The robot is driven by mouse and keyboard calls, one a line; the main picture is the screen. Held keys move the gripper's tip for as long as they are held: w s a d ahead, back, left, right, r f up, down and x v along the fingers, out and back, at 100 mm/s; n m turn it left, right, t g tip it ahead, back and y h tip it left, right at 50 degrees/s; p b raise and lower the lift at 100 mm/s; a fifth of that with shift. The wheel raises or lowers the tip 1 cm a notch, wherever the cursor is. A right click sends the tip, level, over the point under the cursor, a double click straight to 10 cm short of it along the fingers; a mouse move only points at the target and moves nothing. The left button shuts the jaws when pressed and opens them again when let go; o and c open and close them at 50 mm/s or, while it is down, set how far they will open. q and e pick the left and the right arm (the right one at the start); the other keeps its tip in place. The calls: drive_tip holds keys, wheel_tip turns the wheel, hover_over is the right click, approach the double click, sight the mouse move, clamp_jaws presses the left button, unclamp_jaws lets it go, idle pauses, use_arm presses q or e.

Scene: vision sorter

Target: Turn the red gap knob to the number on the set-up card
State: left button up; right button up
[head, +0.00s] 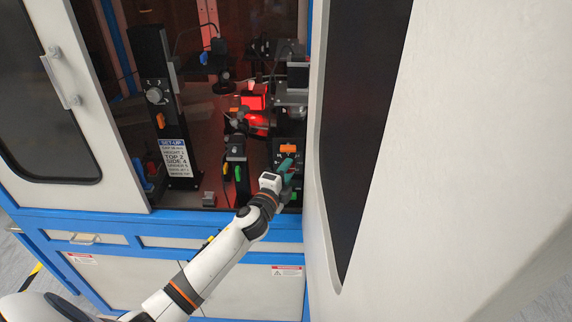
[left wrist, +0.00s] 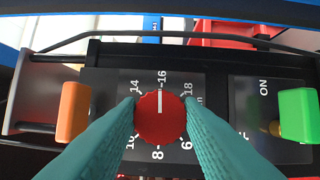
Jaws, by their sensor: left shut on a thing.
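The red gap knob (left wrist: 161,122) shows in the left wrist view, on a dark panel with a dial numbered in white. Its white pointer line points at 16, with 14 and 18 to either side. My left gripper (left wrist: 163,116) has its teal fingers on both sides of the knob, shut on it. In the head view my left gripper (head: 286,170) reaches into the machine at the lower right of the opening and hides the knob. The set-up card (head: 173,157) stands at the left of the opening; its lines TOP 2 and SIDE 4 read, but its gap line is too small to read surely. My right gripper is not in view.
An orange part (left wrist: 73,112) is left of the dial and a green switch (left wrist: 298,115) is right of it, beside the word ON. In the head view, a large light door panel (head: 455,130) stands close to the right of my arm. A blue frame edge (head: 150,224) runs below the opening.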

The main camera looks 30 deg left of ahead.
use_arm(q)
drive_tip(key=shift+m, duration=0.3)
drive_tip(key=o, duration=1)
drive_tip(key=shift+c, duration=0.2)
drive_tip(key=shift+s, duration=0.1)
drive_tip(key=s+b, duration=0.2)
drive_tip(key=s, duration=1)
drive_tip(key=shift+d, duration=0.35)
drive_tip(key=shift+w+f, duration=0.1)
